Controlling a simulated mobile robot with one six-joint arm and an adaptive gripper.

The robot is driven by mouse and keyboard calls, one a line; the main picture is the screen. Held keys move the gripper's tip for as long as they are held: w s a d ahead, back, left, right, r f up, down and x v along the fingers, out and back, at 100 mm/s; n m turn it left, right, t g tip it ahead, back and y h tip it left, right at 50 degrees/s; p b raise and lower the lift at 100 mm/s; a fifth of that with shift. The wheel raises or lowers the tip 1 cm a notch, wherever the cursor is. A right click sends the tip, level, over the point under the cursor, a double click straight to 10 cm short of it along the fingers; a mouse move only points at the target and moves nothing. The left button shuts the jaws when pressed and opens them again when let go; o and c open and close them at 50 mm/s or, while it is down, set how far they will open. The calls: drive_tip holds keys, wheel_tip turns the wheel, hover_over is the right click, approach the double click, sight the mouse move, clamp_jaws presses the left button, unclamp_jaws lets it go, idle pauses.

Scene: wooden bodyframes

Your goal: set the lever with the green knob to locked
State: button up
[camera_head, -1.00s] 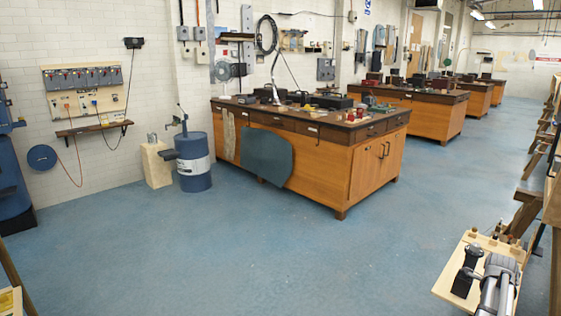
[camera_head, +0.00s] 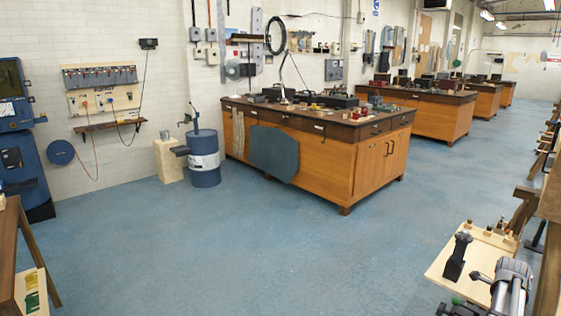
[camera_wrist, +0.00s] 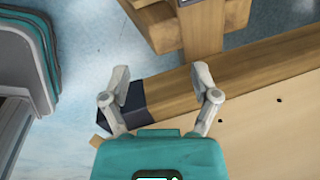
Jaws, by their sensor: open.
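In the wrist view my gripper (camera_wrist: 162,84) is open, its two grey fingers apart with nothing between them. Below its fingertips are a wooden beam with a dark end and a pale board (camera_wrist: 270,125) with small dark holes. No lever with a green knob can be made out for sure in either view. In the head view, a dark part with small green patches (camera_head: 456,302) shows at the bottom right, cut by the frame edge; I cannot tell what it is. A black upright piece (camera_head: 457,257) stands on a pale board (camera_head: 436,269) beside my grey arm.
A wooden bench (camera_head: 345,187) stands mid-room, with a blue drum (camera_head: 204,160) to its left. A wooden frame (camera_head: 32,250) stands at the near left. Timber (camera_head: 547,185) lines the right edge. The blue floor (camera_head: 250,250) between them is clear.

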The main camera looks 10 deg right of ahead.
drive_tip(key=w+a+f+n+b, duration=0.25)
drive_tip(key=a+n, duration=0.25)
drive_tip(key=a, duration=0.5)
drive_tip(key=w+a+f+n+y+b, duration=0.1)
drive_tip(key=w+a+n, duration=0.3)
drive_tip(key=a, duration=0.6)
drive_tip(key=w+a+f+n+b, duration=0.2)
drive_tip(key=a+n, duration=0.4)
drive_tip(key=a, duration=0.4)
drive_tip(key=s+a+f+n+y+b, duration=0.1)
drive_tip(key=s+a+f+n+b, duration=0.15)
drive_tip(key=a+n, duration=0.8)
drive_tip(key=s+a+f+n+b, duration=0.25)
drive_tip(key=a+n, duration=0.35)
drive_tip(key=a, duration=1)
wheel_tip(320, 180, up, 30)
drive_tip(key=p, duration=3)
drive_tip(key=shift+s+g, duration=0.35)
drive_tip(key=shift+g, duration=0.05)
drive_tip(key=shift+d+f, duration=0.1)
drive_tip(key=shift+d, duration=0.05)
